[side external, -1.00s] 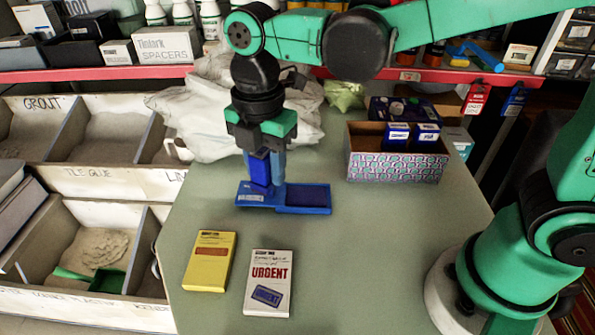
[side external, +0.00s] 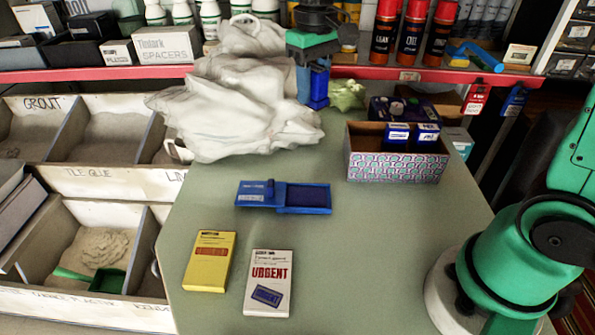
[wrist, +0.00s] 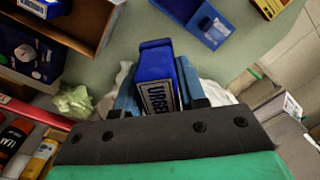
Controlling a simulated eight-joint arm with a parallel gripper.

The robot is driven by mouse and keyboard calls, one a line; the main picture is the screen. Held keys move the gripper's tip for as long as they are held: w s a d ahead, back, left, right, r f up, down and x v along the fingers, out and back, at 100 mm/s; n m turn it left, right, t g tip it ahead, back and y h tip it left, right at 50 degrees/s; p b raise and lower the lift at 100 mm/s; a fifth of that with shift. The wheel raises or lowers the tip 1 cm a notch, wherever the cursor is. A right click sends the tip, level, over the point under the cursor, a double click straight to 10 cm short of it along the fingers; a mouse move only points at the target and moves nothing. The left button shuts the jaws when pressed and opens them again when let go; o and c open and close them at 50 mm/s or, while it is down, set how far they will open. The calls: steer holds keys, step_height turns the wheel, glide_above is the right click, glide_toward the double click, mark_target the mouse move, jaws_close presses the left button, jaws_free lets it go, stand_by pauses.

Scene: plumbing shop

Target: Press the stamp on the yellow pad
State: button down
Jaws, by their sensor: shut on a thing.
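My gripper (side external: 311,88) is raised at the back of the table, near the white bags. It is shut on a dark blue stamp (side external: 320,86). In the wrist view the stamp (wrist: 155,65) sits between the blue fingers (wrist: 160,95), tilted, with a partly hidden "URGENT" label facing the camera. The yellow pad (side external: 210,261) lies on the table at the front left, well apart from the stamp. A corner of the yellow pad (wrist: 269,6) shows at the top right of the wrist view. The stamp's underside is hidden in the side view.
An open blue ink pad (side external: 303,198) lies mid-table. A white pad (side external: 268,283) with a blue URGENT print lies beside the yellow one. A patterned box (side external: 397,168) with blue stamps stands at the right. White bags (side external: 240,105) crowd the back left.

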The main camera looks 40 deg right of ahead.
steer(key=shift+a, duration=0.15)
steer(key=a+f+m, duration=0.2)
steer(key=a+m, duration=0.9)
steer(key=a, duration=0.1)
steer(key=m, duration=1.2)
glide_toward(206, 272)
steer(key=shift+f, duration=2.65)
steer(key=shift+f, duration=0.6)
steer(key=shift+r, duration=0.1)
steer(key=shift+r, duration=2.95)
